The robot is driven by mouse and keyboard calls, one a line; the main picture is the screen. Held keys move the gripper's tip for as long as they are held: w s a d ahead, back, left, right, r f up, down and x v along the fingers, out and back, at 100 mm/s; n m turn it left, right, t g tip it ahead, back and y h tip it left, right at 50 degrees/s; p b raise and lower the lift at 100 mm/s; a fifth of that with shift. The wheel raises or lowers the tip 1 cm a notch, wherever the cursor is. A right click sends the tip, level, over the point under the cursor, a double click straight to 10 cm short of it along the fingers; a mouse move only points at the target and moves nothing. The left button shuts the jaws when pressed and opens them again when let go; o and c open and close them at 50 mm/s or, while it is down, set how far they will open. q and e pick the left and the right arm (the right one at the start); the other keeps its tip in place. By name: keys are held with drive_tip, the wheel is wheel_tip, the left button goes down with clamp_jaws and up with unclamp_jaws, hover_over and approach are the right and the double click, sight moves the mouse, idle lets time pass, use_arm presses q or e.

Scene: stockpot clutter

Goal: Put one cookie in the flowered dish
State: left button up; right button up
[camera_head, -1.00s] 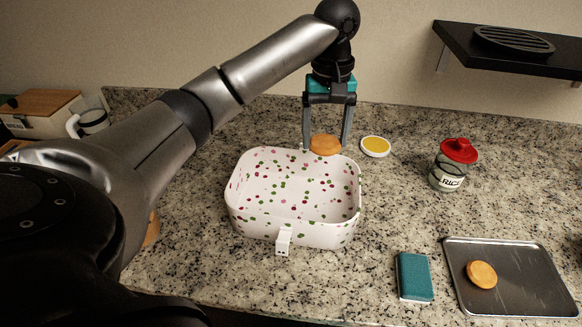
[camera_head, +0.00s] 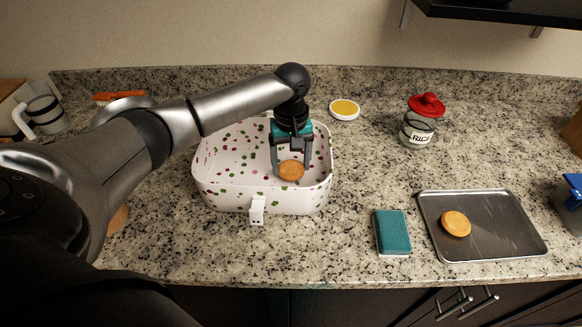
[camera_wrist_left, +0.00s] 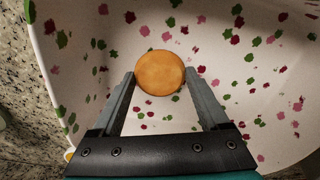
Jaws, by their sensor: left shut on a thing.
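The flowered dish (camera_head: 225,190) is a white, deep, rounded box with pink, red and green spots, standing on the counter. My left gripper (camera_head: 291,168) points down inside the dish and is shut on an orange-brown round cookie (camera_head: 291,171). In the left wrist view the cookie (camera_wrist_left: 160,73) sits between the fingertips with the dish's spotted inside (camera_wrist_left: 235,85) behind it. I cannot tell whether the cookie touches the dish floor. Another cookie (camera_head: 456,223) lies on the metal tray (camera_head: 500,243) at the right. My right gripper is not in view.
A teal sponge or block (camera_head: 393,232) lies between the dish and the tray. A rice jar with a red lid (camera_head: 419,124) and a white-rimmed yellow lid-like disc (camera_head: 344,108) stand behind. A blue object (camera_head: 570,195) is at the right edge.

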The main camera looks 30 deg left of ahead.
sight(291, 168)
use_arm(q)
drive_tip(key=shift+f, duration=0.75)
drive_tip(key=o, duration=1.2)
drive_tip(key=shift+f, duration=0.1)
drive_tip(key=shift+r, duration=0.3)
wheel_tip(291, 168, up, 12)
drive_tip(key=shift+f+p, duration=0.15)
drive_tip(key=shift+p, duration=0.8)
